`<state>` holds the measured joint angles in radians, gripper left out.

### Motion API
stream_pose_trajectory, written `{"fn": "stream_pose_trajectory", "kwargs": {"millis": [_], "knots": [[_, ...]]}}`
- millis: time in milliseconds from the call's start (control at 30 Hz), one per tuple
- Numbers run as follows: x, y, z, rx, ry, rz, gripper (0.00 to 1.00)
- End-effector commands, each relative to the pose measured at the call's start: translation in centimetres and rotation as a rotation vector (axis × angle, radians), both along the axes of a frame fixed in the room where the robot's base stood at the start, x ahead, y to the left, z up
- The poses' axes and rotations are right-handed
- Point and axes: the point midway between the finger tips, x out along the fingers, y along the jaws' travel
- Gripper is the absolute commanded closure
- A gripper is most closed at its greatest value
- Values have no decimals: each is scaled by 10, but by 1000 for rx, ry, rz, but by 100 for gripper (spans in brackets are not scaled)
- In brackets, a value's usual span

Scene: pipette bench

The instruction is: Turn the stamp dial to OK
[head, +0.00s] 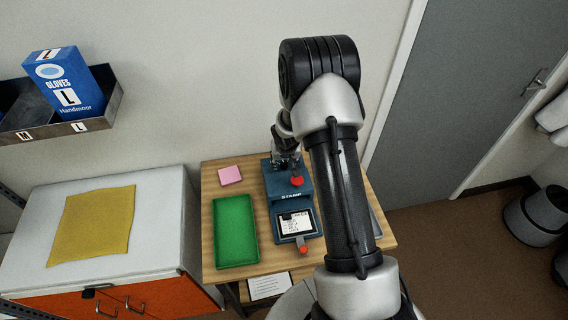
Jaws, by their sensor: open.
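The blue stamp machine (305,206) stands on the wooden table, with the word STAMP across its front. A red knob (297,182) is on its upper part, and a small red-tipped piece (303,249) sticks out at its near edge. A white printed card or panel (296,224) lies in a dark frame on its lower part. I cannot tell which part is the dial or read any setting. My gripper (288,163) is over the back of the machine, pointing down and open; its fingertips are hard to make out, and whether they touch anything is unclear.
A green tray (235,231) and a pink pad (230,175) lie left of the machine on the wooden table (212,183). My arm hides the table's right part. A white cabinet with a yellow cloth (93,226) stands left. A glove box (64,82) sits on a wall shelf.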

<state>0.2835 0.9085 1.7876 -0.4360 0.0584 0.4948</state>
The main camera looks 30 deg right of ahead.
Motion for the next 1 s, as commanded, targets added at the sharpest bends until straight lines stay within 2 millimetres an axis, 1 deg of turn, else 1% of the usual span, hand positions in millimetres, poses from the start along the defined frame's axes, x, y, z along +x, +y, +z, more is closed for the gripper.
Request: {"fn": "stream_pose_trajectory", "kwargs": {"millis": [33,100,400,1000], "knots": [[1,-1,-5,0,1,0,58],[2,-1,-7,0,0,-1,58],[3,-1,-8,0,0,-1,58],[3,-1,-8,0,1,0,98]]}}
